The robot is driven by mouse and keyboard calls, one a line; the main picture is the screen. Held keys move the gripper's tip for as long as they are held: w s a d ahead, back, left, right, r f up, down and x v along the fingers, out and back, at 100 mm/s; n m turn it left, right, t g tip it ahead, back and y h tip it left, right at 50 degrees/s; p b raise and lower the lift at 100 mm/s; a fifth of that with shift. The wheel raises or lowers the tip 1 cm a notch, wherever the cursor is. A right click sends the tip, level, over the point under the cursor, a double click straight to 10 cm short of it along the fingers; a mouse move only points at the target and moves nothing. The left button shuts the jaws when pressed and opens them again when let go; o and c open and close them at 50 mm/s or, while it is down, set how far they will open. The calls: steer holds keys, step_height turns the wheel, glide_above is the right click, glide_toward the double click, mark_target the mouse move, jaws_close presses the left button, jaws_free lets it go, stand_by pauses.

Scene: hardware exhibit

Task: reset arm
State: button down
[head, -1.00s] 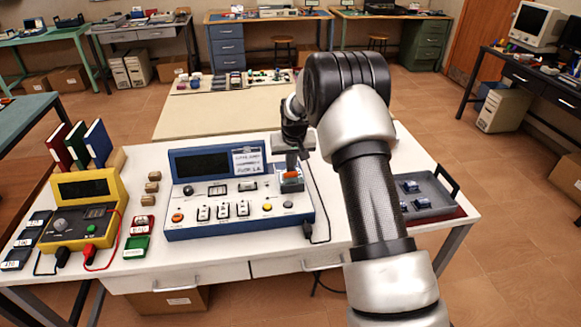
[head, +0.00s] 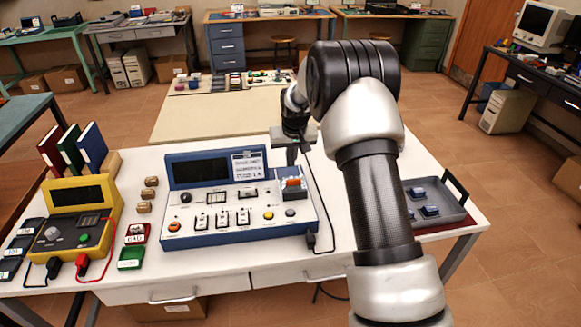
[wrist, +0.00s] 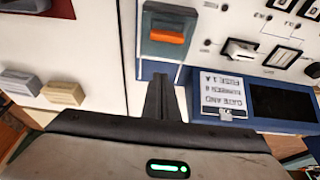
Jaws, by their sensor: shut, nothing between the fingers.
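My gripper (head: 291,155) hangs above the back right corner of the blue and white control panel (head: 236,234) on the white table. In the wrist view the gripper's fingers (wrist: 160,85) are together with nothing between them. The panel's blue module with an orange switch (head: 293,183) sits just in front of the gripper, apart from it. The same orange switch shows ahead of the fingertips in the wrist view (wrist: 166,36). My arm reaches in from the front right and hides part of the table.
A grey tray (head: 459,215) with blue parts lies at the right. A yellow meter (head: 80,232), coloured binders (head: 92,147) and small wooden blocks (head: 148,195) stand at the left. A beige table (head: 225,119) lies behind. A black cable (head: 325,190) runs along the panel's right side.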

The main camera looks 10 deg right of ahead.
steer(key=s+r+t+p, duration=0.1)
steer(key=s+r+p, duration=0.1)
steer(key=s+r, duration=0.95)
steer(key=s+r+p, duration=0.1)
steer(key=s+r, duration=0.7)
steer(key=r, duration=0.7)
steer(key=s+r+p, duration=0.1)
steer(key=s, duration=1.1)
steer(key=s+r+p, duration=0.2)
steer(key=s, duration=1)
steer(key=shift+s+d+r+t, duration=0.15)
steer(key=shift+s+r+t, duration=0.15)
steer(key=shift+t, duration=0.1)
